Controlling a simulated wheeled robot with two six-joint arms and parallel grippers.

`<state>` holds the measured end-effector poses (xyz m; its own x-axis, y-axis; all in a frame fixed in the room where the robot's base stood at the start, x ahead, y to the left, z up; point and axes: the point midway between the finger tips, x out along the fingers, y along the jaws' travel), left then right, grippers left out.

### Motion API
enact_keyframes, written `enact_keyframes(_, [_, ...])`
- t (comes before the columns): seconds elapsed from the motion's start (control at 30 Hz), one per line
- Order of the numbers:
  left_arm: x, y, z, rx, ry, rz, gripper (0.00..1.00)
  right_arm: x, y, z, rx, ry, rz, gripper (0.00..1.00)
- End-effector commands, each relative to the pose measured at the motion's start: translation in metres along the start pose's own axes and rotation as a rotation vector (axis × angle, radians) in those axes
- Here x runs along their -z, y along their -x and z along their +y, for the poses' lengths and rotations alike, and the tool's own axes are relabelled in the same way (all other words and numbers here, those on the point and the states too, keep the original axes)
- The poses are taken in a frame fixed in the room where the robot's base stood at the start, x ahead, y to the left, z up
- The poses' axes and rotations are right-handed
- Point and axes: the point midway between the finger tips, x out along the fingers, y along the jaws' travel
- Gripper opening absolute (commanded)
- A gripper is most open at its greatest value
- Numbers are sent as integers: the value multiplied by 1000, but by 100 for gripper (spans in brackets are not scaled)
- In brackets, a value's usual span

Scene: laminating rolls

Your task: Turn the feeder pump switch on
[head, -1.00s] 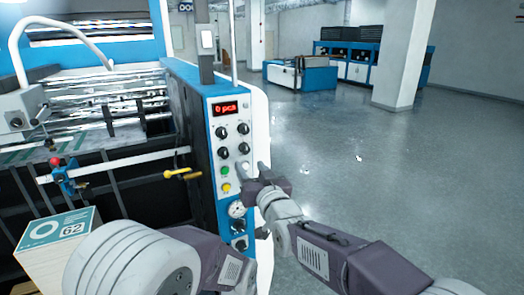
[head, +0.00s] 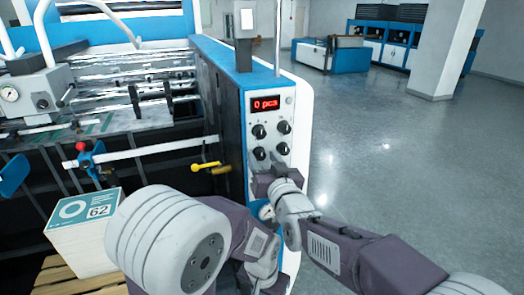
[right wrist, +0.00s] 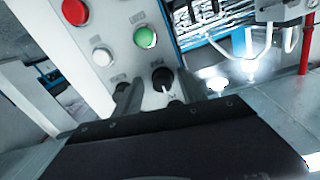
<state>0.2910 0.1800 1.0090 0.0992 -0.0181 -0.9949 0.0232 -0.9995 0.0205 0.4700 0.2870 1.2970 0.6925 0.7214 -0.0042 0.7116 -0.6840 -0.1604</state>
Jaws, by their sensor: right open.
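The control panel (head: 288,185) has black rotary knobs under a red "0 pcs" display (head: 265,104). Labels are too small to read, so I cannot tell which is the feeder pump switch. My right gripper (head: 265,172) is open in front of the panel, just below the lower knobs, and hides the controls there. In the right wrist view, a black knob (right wrist: 162,78) with a white mark shows between its fingertips (right wrist: 153,90), nearer the right one. Contact cannot be told. Red (right wrist: 102,56) and green (right wrist: 145,37) buttons are beyond. My left gripper cannot be made out.
A yellow-handled lever (head: 206,166) sticks out left of the panel. A red-topped blue clamp (head: 85,158) sits on a rail. The floor (head: 375,165) right of the machine is clear.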

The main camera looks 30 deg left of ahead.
Motion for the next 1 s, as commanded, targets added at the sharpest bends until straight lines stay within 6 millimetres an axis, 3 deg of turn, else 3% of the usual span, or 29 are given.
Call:
enact_keyframes(0.13, [0, 0, 0, 0, 0, -1, 36, 0, 0, 0, 0, 0, 0, 48])
enact_keyframes(0.3, [0, 0, 0, 0, 0, -1, 36, 0, 0, 0, 1, 1, 0, 1])
enact_keyframes(0.67, [-1, -5, 0, 0, 0, 0, 36, -2, 0, 0, 1, -28, -1, 0])
enact_keyframes(1.0, [-4, -33, -1, 0, 0, 0, 36, -5, 0, 0, -1, -245, -13, 0])
